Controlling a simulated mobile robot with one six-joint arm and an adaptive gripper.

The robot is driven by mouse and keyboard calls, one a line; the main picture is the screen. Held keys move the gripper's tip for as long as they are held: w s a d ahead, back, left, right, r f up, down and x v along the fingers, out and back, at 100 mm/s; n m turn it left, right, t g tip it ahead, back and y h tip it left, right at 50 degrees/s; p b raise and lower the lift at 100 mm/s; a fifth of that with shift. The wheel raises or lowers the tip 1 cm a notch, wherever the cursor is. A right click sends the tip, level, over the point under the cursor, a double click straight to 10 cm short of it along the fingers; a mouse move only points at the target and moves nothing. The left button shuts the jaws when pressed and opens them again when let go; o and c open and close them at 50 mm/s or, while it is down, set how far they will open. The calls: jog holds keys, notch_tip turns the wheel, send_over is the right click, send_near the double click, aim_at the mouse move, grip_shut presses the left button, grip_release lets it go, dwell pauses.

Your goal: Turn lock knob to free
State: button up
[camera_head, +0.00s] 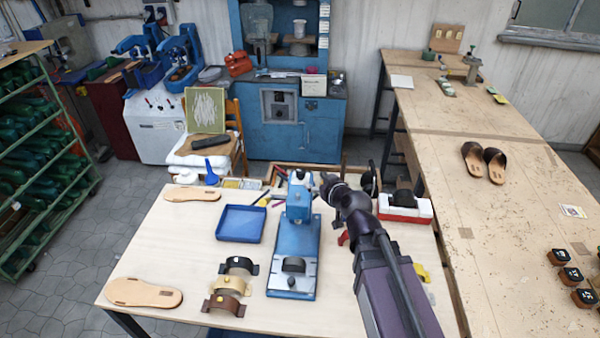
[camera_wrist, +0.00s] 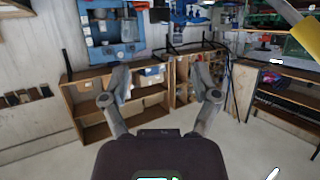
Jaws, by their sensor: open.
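A blue press-like device (camera_head: 283,256) stands on the light wooden table, with a dark curved piece on its metal front plate. A red part (camera_head: 343,238) shows to the right of the device, partly behind my arm. I cannot tell which of these is the lock knob. My gripper (camera_head: 328,183) is just right of the device's upper head (camera_head: 299,196), with no visible contact. In the wrist view my gripper (camera_wrist: 162,85) has its fingers wide apart, with nothing between them.
A blue tray (camera_head: 240,224), curved straps (camera_head: 236,268) and sole pieces (camera_head: 144,293) lie left of the device. A red-and-white box (camera_head: 404,207) stands right of my arm. A long workbench (camera_head: 470,130) with sandals (camera_head: 484,162) runs along the right. The wrist view faces shelving (camera_wrist: 90,105).

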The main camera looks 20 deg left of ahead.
aim_at(302, 171)
jog(key=b+x, duration=0.4)
jog(key=x, duration=0.8)
jog(key=shift+w+a+f+b, duration=0.15)
jog(key=shift+w+b, duration=0.05)
jog(key=shift+b, duration=0.1)
grip_shut()
